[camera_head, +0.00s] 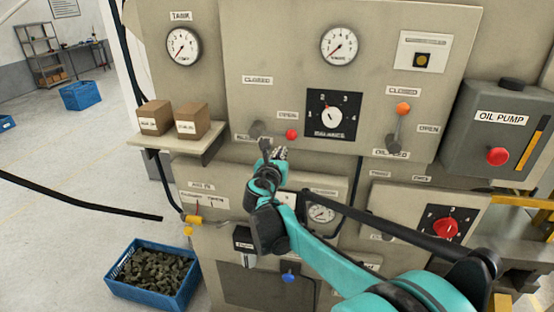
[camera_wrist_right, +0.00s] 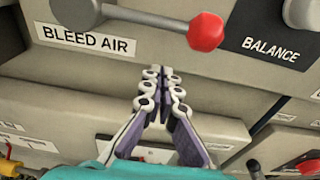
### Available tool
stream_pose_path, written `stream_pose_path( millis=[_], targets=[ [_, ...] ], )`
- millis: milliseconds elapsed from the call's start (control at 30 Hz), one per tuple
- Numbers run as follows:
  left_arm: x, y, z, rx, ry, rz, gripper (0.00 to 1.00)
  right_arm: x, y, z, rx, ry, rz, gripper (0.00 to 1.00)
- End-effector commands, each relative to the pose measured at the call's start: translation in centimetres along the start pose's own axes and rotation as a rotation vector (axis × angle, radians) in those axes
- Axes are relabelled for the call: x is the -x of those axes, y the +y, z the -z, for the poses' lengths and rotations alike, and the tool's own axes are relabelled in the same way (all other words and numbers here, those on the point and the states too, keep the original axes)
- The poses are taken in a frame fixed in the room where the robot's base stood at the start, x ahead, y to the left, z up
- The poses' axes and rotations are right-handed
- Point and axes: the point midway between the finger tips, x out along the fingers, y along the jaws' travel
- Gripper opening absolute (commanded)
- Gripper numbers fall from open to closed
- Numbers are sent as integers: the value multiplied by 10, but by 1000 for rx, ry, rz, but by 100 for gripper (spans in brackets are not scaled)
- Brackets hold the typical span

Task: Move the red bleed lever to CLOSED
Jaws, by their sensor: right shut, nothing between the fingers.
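The red bleed lever has a red knob (camera_head: 291,134) and a grey pivot hub. It points right, level, with its knob just under the OPEN label (camera_head: 288,115). The CLOSED label (camera_head: 257,80) is above the hub. In the right wrist view the red knob (camera_wrist_right: 206,32) and lever arm show clearly above the fingertips, next to the BLEED AIR label (camera_wrist_right: 85,40). My right gripper (camera_head: 273,149) is shut and empty just below the lever, apart from it; its closed fingertips (camera_wrist_right: 162,72) point up at the panel. My left gripper is not in view.
The BALANCE dial (camera_head: 333,113) is right of the lever. An orange-knobbed lever (camera_head: 402,109) stands further right, near the oil pump box (camera_head: 497,140). A shelf (camera_head: 150,140) with two cardboard boxes juts out at left. A blue crate (camera_head: 120,284) is on the floor.

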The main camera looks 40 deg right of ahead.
Motion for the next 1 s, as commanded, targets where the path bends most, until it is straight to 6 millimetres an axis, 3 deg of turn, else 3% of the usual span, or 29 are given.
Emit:
stream_pose_path(
  millis=[100, 300, 1000],
  targets=[
    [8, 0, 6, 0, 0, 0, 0, 6, 0, -20, 0, 0, -2, 0],
    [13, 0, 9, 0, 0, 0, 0, 12, 0, -36, 0, 0, -1, 0],
    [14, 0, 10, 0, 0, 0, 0, 14, -1, -43, 55, 0, 7, 0]
  ],
)
